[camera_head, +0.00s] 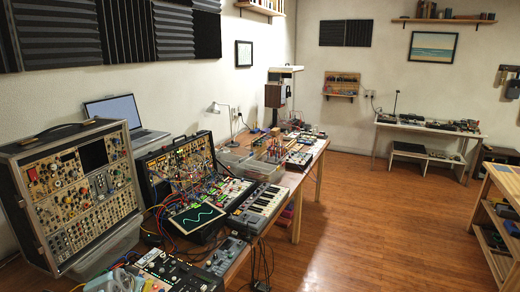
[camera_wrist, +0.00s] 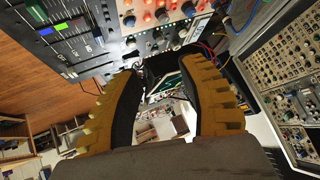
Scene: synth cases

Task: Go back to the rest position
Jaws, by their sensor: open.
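My gripper (camera_wrist: 160,90) shows in the wrist view with its two curved yellow and black fingers spread apart. It is open, and nothing is held between the fingers. Past the fingertips are mixer-like panels with knobs (camera_wrist: 160,15) and faders (camera_wrist: 75,38). A modular synth case (camera_wrist: 285,75) is at the right of the wrist view. My gripper does not show in the head view. There the big synth case (camera_head: 80,190) stands at the left, with an open patched case (camera_head: 180,165) beside it.
A long wooden table (camera_head: 292,178) carries a small keyboard (camera_head: 262,205), a black mixer (camera_head: 160,272), a laptop (camera_head: 118,115) and a lamp (camera_head: 220,108). A shelf unit (camera_head: 505,190) stands at the right edge. The wooden floor (camera_head: 375,230) between them is clear.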

